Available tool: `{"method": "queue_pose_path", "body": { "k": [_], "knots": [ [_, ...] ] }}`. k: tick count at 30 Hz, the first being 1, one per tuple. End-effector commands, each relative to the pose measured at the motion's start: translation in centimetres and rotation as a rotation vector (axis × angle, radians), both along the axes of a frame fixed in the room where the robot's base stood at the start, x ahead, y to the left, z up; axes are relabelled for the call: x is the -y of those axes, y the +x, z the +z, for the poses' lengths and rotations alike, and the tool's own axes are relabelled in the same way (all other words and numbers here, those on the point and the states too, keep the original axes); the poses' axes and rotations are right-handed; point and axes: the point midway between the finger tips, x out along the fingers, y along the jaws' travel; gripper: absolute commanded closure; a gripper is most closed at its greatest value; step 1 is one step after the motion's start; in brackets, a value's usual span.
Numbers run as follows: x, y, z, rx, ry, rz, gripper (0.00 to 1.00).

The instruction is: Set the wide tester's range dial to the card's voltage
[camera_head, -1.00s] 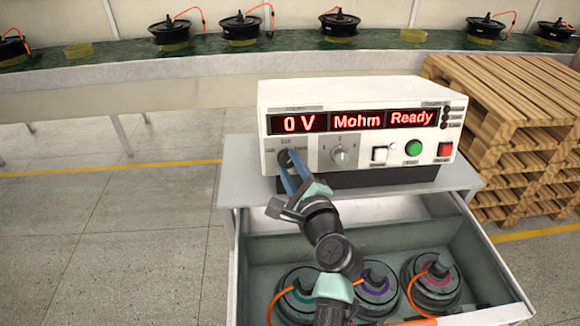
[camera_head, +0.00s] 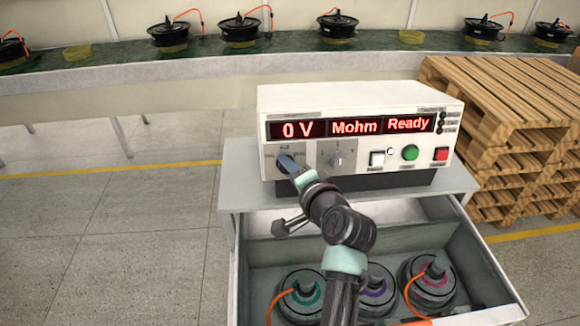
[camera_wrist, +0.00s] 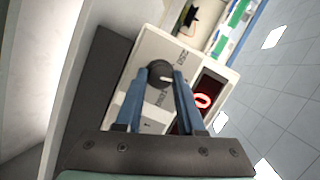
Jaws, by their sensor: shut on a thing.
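The wide tester (camera_head: 360,105) is a white box on a grey cabinet, and its red displays read "0 V", "Mohm" and "Ready". Its left dial, a dark round knob with a pale pointer mark (camera_wrist: 160,74), sits on the front panel below the voltage display. My gripper (camera_head: 288,164) is at this dial, its blue fingers on either side of the knob and shut on it. The wrist view also shows both fingers (camera_wrist: 158,85) around the knob. In the head view my gripper largely hides the dial. No voltage card can be made out.
A second dial (camera_head: 338,159), a green button (camera_head: 410,153) and a red switch (camera_head: 441,154) are to the right on the panel. Below, an open drawer (camera_head: 480,255) holds hub motors with orange cables. Wooden pallets (camera_head: 505,120) stand at the right.

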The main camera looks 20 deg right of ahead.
Motion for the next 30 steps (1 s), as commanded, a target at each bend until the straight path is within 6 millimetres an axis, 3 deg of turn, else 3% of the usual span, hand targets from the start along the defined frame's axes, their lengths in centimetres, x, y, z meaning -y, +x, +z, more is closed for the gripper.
{"method": "queue_pose_path", "body": {
  "k": [18,30],
  "knots": [
    [-0.22,0.11,0.36,-0.155,-0.531,0.140,1.00],
    [-0.33,0.15,0.33,-0.215,-0.741,0.195,1.00]
  ]
}}
